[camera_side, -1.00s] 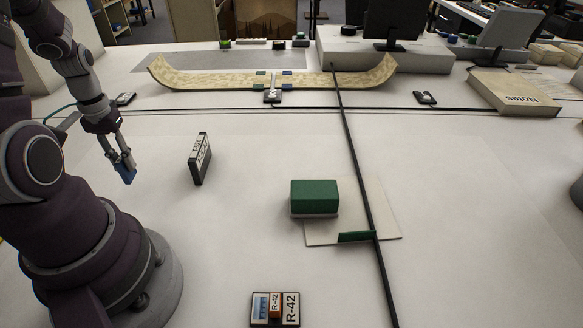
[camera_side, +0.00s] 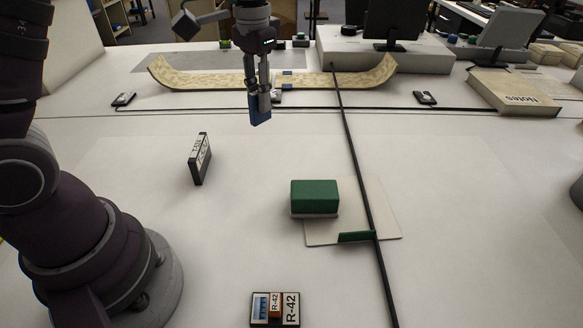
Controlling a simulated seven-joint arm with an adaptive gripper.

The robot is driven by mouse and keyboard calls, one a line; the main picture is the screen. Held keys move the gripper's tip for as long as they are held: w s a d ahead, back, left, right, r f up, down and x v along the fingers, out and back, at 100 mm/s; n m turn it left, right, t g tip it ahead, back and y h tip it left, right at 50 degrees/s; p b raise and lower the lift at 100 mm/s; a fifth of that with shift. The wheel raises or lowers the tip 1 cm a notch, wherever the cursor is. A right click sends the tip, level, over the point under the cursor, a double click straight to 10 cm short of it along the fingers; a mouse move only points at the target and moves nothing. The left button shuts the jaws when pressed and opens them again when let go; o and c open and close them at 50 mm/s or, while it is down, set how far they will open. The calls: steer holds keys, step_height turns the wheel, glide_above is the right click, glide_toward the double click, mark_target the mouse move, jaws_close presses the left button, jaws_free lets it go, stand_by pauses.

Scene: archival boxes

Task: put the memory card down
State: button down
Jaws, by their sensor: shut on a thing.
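My gripper (camera_side: 259,92) is shut on a small blue memory card (camera_side: 260,109). It holds the card upright, fingers pointing down, in front of the curved patterned strip (camera_side: 205,80). The card looks to be above the white table, but its exact height is hard to judge. The gripper and card hide part of the strip and part of a small dark device (camera_side: 276,98) behind them.
A black labelled cassette (camera_side: 200,158) stands upright at left. A green block (camera_side: 315,195) sits by a pale board (camera_side: 390,212), crossed by a black cable (camera_side: 352,160). R-42 labelled items (camera_side: 291,309) lie in front. A Notes box (camera_side: 515,92) is at right.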

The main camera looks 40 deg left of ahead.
steer(key=m, duration=0.9)
glide_above(279, 187)
step_height(279, 187, down, 8)
steer(key=r, duration=0.1)
step_height(279, 187, down, 8)
steer(key=shift+d, duration=0.1)
steer(key=shift+f, duration=0.15)
steer(key=c, duration=1.1)
jaws_free()
steer(key=shift+c, duration=0.2)
